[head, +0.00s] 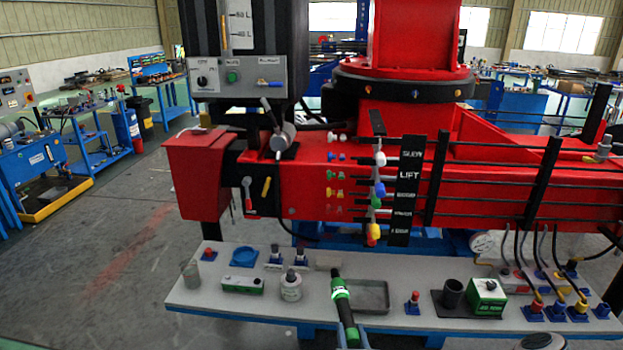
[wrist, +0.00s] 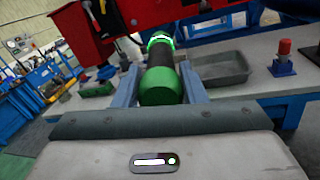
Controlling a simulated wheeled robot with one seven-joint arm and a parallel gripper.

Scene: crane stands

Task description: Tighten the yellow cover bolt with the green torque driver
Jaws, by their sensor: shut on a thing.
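The green torque driver (head: 344,308) has a green and black body and stands out in front of the bench in the head view. My gripper (head: 350,336) is shut on it at the bottom of that view. In the wrist view the driver's green end (wrist: 161,87) sits between my two fingers (wrist: 160,92), with a lit green ring farther along it. The driver points away from me toward the red crane, tilted upward. Small coloured bolts sit on the black ring of the crane; one (head: 367,88) looks yellow-orange. I cannot tell for sure which is the yellow cover bolt.
A grey bench top (head: 215,291) runs across the front, holding a grey tray (head: 368,296), a green box (head: 487,297), a black cup (head: 452,292) and a bottle (head: 291,287). The red crane body (head: 300,185) with coloured levers stands behind. Open floor (head: 110,250) lies left.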

